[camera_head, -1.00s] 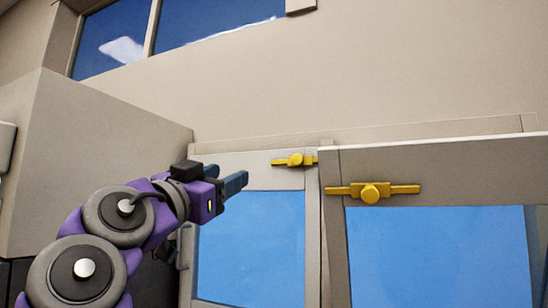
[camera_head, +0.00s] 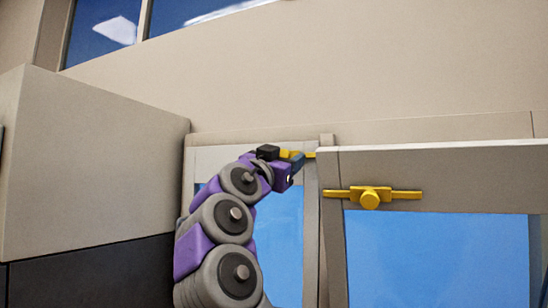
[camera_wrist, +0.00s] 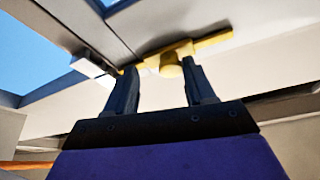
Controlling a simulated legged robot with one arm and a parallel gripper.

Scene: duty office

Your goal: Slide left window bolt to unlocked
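The left window bolt (camera_head: 310,155) is a yellow bar with a round knob, on the top rail of the left window (camera_head: 279,220). My gripper (camera_head: 297,160) is up at this bolt and hides much of it in the head view. In the wrist view, the bolt (camera_wrist: 213,41) runs across behind the fingertips. Its knob (camera_wrist: 171,65) shows between the two spread fingers of my gripper (camera_wrist: 160,68), closer to the right finger. I cannot tell whether a finger touches it. My gripper is open.
A second yellow bolt (camera_head: 370,197) sits on the nearer right window (camera_head: 437,250), whose frame stands to the right of my arm. A large beige block (camera_head: 90,165) stands on the left.

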